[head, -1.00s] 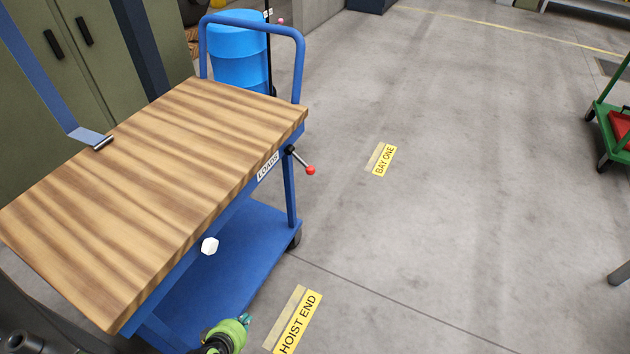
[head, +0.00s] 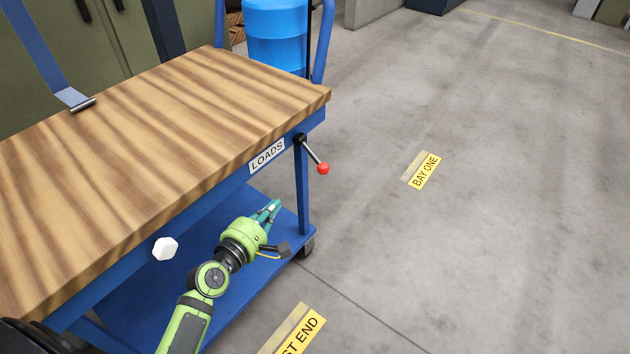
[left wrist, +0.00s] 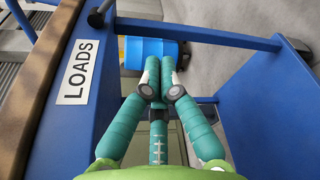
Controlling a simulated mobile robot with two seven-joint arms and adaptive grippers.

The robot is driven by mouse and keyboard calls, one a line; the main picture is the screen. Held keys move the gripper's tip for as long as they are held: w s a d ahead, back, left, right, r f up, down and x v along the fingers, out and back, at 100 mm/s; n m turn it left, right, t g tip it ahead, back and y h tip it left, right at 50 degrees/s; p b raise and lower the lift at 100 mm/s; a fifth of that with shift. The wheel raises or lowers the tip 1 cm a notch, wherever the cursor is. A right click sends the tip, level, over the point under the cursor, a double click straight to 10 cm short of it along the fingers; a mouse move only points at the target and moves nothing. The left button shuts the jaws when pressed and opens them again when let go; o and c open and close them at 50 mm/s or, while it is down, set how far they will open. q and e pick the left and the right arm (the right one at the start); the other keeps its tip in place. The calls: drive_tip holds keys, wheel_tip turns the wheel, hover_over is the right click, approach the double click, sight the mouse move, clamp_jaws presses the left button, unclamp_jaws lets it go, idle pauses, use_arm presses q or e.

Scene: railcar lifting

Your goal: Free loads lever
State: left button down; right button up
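The loads lever (head: 312,153) is a short metal rod with a red ball on its end and a black pivot. It sticks out from the right end of the blue cart's front rail, beside the LOADS label (head: 267,156), and slants down to the right. In the left wrist view the LOADS label (left wrist: 80,72) is at the left, with the black lever pivot (left wrist: 96,19) near the top edge. My left gripper (head: 274,208) is below and left of the lever, apart from it. Its teal fingertips (left wrist: 159,70) are together, with nothing visible between them. My right gripper is not in view.
The cart's wooden top (head: 150,140) overhangs above my left gripper, and its blue lower shelf (head: 150,285) lies below. A blue cart leg (head: 302,190) stands close to the fingers. A blue barrel (head: 275,35) stands behind. Floor near the BAY ONE label (head: 424,171) is clear.

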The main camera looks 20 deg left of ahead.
sight(313, 156)
use_arm(q)
drive_tip(key=shift+w, duration=0.1)
drive_tip(key=w+d, duration=0.5)
drive_tip(key=w, duration=0.5)
drive_tip(key=shift+w+r+b, duration=0.2)
drive_tip(key=shift+r+b, duration=0.1)
drive_tip(key=shift+b, duration=0.05)
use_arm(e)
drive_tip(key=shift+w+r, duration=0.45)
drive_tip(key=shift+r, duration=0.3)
use_arm(q)
drive_tip(key=shift+s+d+r+n+p, duration=0.1)
drive_tip(key=shift+d+r+n+p, duration=0.15)
drive_tip(key=shift+n+p, duration=0.5)
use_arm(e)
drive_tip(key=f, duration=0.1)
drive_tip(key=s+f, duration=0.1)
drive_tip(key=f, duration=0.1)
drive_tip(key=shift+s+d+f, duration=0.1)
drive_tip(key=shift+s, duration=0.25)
use_arm(q)
drive_tip(key=shift+m+p, duration=0.25)
drive_tip(key=shift+p, duration=0.05)
